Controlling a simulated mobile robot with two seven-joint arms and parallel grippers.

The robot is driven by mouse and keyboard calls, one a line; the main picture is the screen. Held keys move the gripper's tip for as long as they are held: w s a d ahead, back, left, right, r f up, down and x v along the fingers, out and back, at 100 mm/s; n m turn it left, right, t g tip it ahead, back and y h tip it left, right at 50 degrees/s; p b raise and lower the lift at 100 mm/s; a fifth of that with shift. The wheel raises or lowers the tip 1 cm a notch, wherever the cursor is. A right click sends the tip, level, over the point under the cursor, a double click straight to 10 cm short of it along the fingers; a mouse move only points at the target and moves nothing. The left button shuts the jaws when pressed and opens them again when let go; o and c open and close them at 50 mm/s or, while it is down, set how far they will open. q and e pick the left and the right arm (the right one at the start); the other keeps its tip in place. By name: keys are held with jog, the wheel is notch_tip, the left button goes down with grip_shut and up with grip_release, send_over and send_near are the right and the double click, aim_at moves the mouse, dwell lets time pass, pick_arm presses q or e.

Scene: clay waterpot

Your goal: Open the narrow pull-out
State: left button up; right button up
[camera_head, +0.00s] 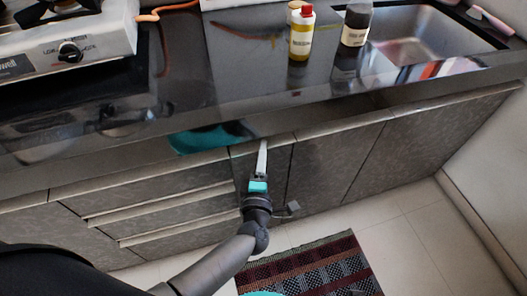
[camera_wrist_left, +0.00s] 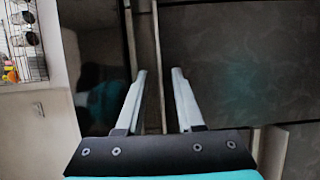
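The narrow pull-out (camera_head: 278,170) is a slim grey front below the worktop, between a stack of drawers and wider cabinet fronts. It looks closed, flush with its neighbours. My left gripper (camera_head: 263,143) is at its top edge and covers part of the front. In the left wrist view the gripper (camera_wrist_left: 159,72) is open, with two pale fingers apart. A pale edge strip (camera_wrist_left: 146,40) runs vertically between and beyond the fingertips; I cannot tell whether they touch it. My right gripper is not seen.
Drawers (camera_head: 165,212) lie left of the pull-out, a wide front (camera_head: 335,165) right. The dark worktop (camera_head: 235,60) overhangs above, with a yellow bottle (camera_head: 301,38), a dark jar (camera_head: 356,25), a stove (camera_head: 70,45) and a sink (camera_head: 410,35). A patterned rug (camera_head: 310,270) lies on the floor.

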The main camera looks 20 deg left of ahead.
pick_arm(q)
grip_shut()
dwell(1.3)
